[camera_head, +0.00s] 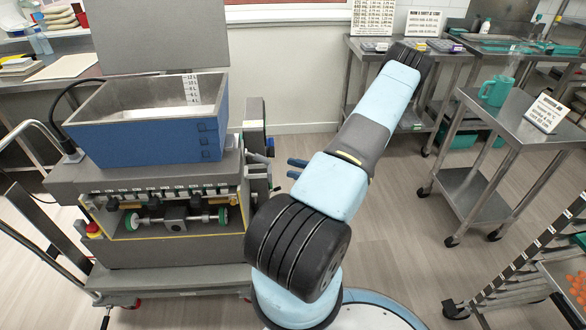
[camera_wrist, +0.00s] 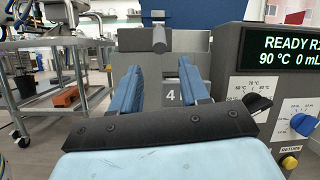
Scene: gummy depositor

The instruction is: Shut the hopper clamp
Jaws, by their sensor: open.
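The blue hopper (camera_head: 145,143) sits on top of the depositor machine, and its blue wall also shows at the top of the wrist view (camera_wrist: 185,13). My gripper (camera_head: 291,168) points left toward the machine's right side. In the wrist view my gripper (camera_wrist: 160,66) is open and empty, its two blue fingers apart, with the bar ahead of the fingertips.
A control panel (camera_wrist: 278,85) with a display, dials and a yellow knob stands right of my gripper in the wrist view. A steel cart (camera_head: 490,125) with a teal jug (camera_head: 494,91) stands at the right. A slanted rack (camera_head: 520,265) is at lower right. Floor between is clear.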

